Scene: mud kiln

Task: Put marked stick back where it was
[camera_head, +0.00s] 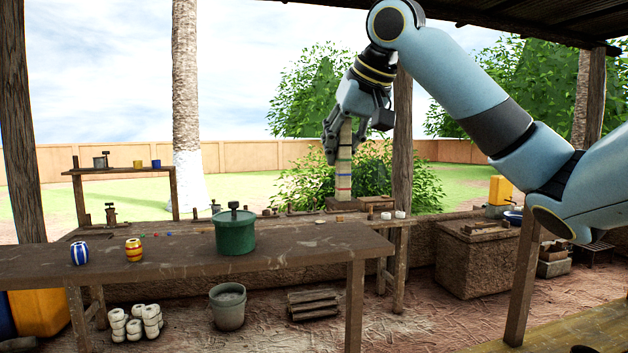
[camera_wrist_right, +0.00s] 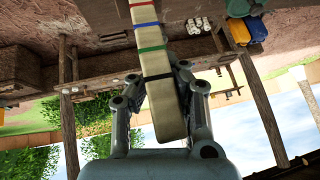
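The marked stick (camera_head: 344,169) is a pale, long bar with coloured bands across it. It hangs nearly upright from my right gripper (camera_head: 337,132), which is shut around its upper end. In the right wrist view the stick (camera_wrist_right: 152,62) runs between the two fingers of my right gripper (camera_wrist_right: 152,90), with red, blue, green and black bands showing. In the head view the stick's lower end is in front of or at a small brown block (camera_head: 345,205); I cannot tell whether they touch. My left gripper is not in view.
A wooden table (camera_head: 300,250) in front holds a green lidded pot (camera_head: 235,232), a blue-striped jar (camera_head: 80,253) and a yellow-red jar (camera_head: 134,250). A grey bucket (camera_head: 228,306) stands below. A wooden post (camera_head: 402,140) rises close beside my right gripper.

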